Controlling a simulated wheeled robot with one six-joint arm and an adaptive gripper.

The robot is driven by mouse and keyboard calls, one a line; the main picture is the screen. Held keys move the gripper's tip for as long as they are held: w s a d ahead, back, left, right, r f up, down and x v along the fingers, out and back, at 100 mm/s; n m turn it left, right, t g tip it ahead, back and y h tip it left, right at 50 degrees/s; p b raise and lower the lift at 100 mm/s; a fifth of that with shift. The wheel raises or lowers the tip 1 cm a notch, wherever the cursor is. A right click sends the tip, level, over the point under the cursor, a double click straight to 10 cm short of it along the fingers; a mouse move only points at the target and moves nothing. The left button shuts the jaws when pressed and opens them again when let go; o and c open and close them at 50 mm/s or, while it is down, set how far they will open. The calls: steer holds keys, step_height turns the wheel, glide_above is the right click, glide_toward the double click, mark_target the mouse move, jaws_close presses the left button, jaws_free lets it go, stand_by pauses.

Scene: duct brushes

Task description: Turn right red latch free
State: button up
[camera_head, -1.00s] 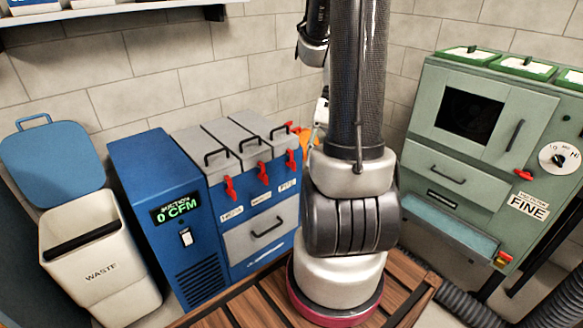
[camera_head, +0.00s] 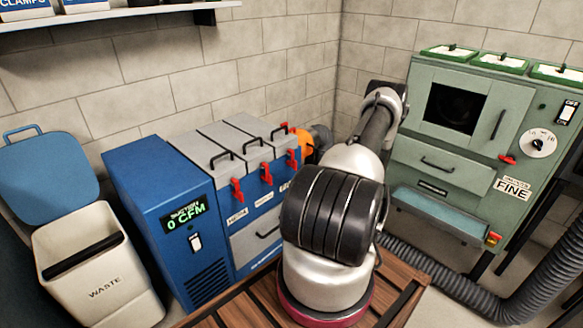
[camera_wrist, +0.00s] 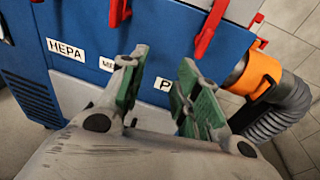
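The right red latch (camera_head: 293,158) is on the front of the blue filter unit (camera_head: 150,220), below the rightmost grey lid. In the wrist view the right latch (camera_wrist: 210,28) hangs ahead of my gripper (camera_wrist: 163,62), above and to the right of the fingertips. The green-padded fingers are apart with nothing between them, and I see no contact with the latch. The middle red latch (camera_wrist: 119,12) is up and to the left. A label starting with P is partly hidden behind the right finger. In the head view my arm hides the gripper.
An orange collar (camera_wrist: 255,75) with a grey hose (camera_wrist: 282,108) sticks out close to the gripper's right. A green cabinet (camera_head: 450,150) stands at the right. A waste bin (camera_head: 100,270) stands at the left. A wall shelf (camera_head: 110,12) is at upper left.

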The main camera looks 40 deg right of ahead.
mark_target(295, 165)
steer(key=w+d+r+h, duration=0.1)
steer(key=w, duration=0.2)
steer(key=w+d+r+m+t, duration=0.1)
steer(key=w, duration=0.2)
steer(key=w+d+r+h, duration=0.1)
steer(key=w, duration=0.3)
steer(key=shift+d+m+t+h, duration=0.3)
steer(key=shift+d+m, duration=0.05)
steer(key=shift+m, duration=0.05)
steer(key=shift+c, duration=0.4)
jaws_close()
